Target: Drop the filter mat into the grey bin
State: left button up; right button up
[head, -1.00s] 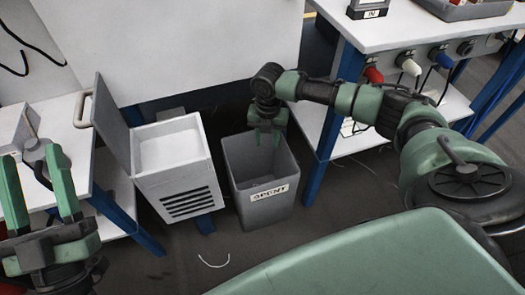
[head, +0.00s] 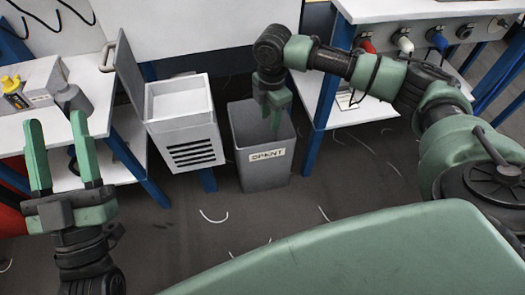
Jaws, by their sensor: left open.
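The grey bin (head: 263,170), with a lettered label on its front, stands open on the floor at the centre of the head view. My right gripper (head: 275,124) points down at the bin's mouth, with its fingertips inside the rim. I cannot tell how far apart its fingers are, and I see no mat in them. My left gripper (head: 58,120) is open and empty at the left, fingers pointing up the picture. I cannot make out the filter mat for certain. The white box (head: 187,139) with a slotted front and raised grey lid has a pale inside. The bin's bottom is hidden.
A white table (head: 100,100) at the left carries a grey box (head: 30,85) with a yellow-topped item. A white bench (head: 420,12) with blue legs and coloured plugs stands at the right. Pale thread scraps (head: 214,217) lie on the otherwise open floor.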

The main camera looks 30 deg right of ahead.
jog(key=s+a+r+m+p, duration=0.2)
jog(key=a+r+m, duration=0.2)
jog(key=r+m, duration=0.3)
jog(key=shift+r+m, duration=0.4)
jog(key=shift+r, duration=0.2)
